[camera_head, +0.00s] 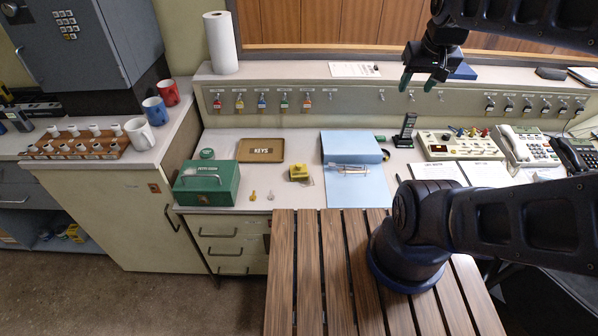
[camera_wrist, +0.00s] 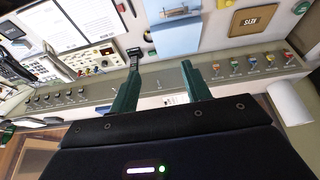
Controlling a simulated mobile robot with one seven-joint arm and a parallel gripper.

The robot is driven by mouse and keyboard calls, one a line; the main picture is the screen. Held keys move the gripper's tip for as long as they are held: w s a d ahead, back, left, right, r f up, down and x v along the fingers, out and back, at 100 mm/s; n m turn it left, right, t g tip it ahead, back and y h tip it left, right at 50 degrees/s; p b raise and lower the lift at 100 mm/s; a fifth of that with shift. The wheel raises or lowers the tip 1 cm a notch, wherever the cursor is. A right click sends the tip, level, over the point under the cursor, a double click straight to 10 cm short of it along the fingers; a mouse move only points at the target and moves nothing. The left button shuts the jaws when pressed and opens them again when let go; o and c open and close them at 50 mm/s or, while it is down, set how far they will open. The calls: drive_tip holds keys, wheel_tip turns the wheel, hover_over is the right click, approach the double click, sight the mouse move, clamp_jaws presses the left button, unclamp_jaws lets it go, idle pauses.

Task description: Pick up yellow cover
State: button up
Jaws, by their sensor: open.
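A small yellow object (camera_head: 299,172), which looks like the yellow cover, lies on the white desk between the green petty cash box (camera_head: 207,184) and the blue folder (camera_head: 351,147). A smaller yellow piece (camera_head: 253,196) lies nearer the desk's front edge, beside a pale one (camera_head: 270,196). My gripper (camera_head: 422,82) is raised over the back ledge, up and to the right of the yellow object and well apart from it. In the wrist view its green fingers (camera_wrist: 160,95) are spread with nothing between them.
A brown KEYS tray (camera_head: 262,150) sits behind the yellow object. A black upright device (camera_head: 405,131), a button console (camera_head: 459,145) and phones (camera_head: 525,147) stand to the right. Keys hang along the back panel (camera_head: 345,101). My slatted deck is in front.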

drive_tip(key=w+a+f+n+g+h, duration=0.4)
drive_tip(key=w+a+f+n+h, duration=0.3)
drive_tip(key=w+a+f+n, duration=0.5)
drive_tip(key=n+t+h, duration=0.5)
drive_tip(key=n+t, duration=0.1)
drive_tip(key=n, duration=0.6)
approach(298, 165)
drive_tip(key=shift+x, duration=1.45)
drive_tip(key=x, duration=0.5)
clamp_jaws()
